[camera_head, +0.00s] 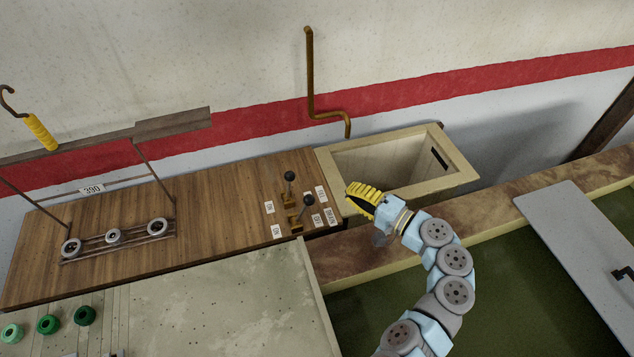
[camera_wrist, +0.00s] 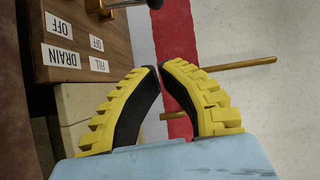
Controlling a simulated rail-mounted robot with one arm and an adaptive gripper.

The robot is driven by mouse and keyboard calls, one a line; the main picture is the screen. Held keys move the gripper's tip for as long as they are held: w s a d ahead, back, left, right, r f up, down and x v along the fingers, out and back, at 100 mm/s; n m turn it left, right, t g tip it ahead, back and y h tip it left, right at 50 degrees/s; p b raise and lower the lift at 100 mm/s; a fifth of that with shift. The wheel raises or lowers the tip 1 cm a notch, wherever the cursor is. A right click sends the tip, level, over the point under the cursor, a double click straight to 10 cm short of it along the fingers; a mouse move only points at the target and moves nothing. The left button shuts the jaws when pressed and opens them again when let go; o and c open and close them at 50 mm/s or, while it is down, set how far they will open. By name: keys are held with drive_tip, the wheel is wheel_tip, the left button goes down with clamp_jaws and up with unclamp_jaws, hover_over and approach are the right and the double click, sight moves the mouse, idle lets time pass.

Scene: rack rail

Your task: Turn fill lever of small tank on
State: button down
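Two levers with black ball knobs stand on the wooden panel in the head view. The far lever (camera_head: 290,177) lines up with the FILL label (camera_head: 321,193); the near lever (camera_head: 308,201) lines up with the DRAIN label (camera_head: 329,216). ON labels lie to their left, OFF labels to their right. The small cream tank (camera_head: 458,179) is right of the panel. My gripper (camera_head: 350,190) is right of the levers, over the tank's near-left side, touching neither lever. In the wrist view its yellow-backed fingers (camera_wrist: 160,68) converge at the tips, shut and empty. FILL (camera_wrist: 99,64) and DRAIN (camera_wrist: 60,57) labels show there.
A brown pipe (camera_head: 311,80) comes down the wall above the tank. Several green knobs (camera_head: 48,324) sit on the grey surface in front. A grey plate (camera_head: 585,255) lies at right.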

sight(289, 186)
drive_tip(key=s+a+x, duration=0.2)
drive_tip(key=x, duration=1)
drive_tip(key=shift+a, duration=0.15)
idle(0.6)
